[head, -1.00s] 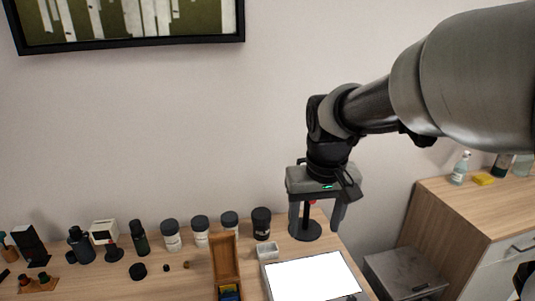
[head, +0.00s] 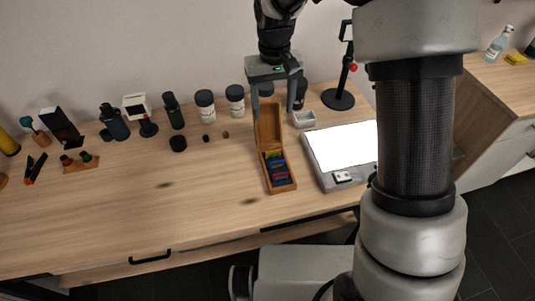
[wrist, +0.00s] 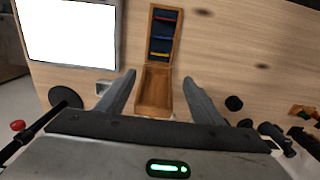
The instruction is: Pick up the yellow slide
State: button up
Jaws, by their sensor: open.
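An open wooden box (head: 283,186) stands on the table with its lid raised at the back. It holds several coloured slides, blue, red and yellow. The yellow slide (head: 273,153) is at the end nearest the lid; only its edge shows. In the wrist view it is a thin yellow strip (wrist: 160,57) in the box (wrist: 176,48). My gripper (head: 272,108) is open and empty above and behind the box, near the raised lid. In the wrist view the fingers (wrist: 159,79) spread either side of the lid, apart from the slides.
A lit light panel (head: 340,146) lies right of the box, with a small white dish (head: 303,119) behind it. A black stand (head: 338,98) rises at the back right. Jars (head: 205,106) and bottles line the back left. The front left table is clear.

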send_over(274, 151)
notch_tip(274, 151, down, 11)
notch_tip(274, 151, down, 5)
jog(key=shift+r, duration=0.15)
jog(key=shift+a+f, duration=0.1)
jog(key=shift+f, duration=0.3)
jog(key=c, duration=1.1)
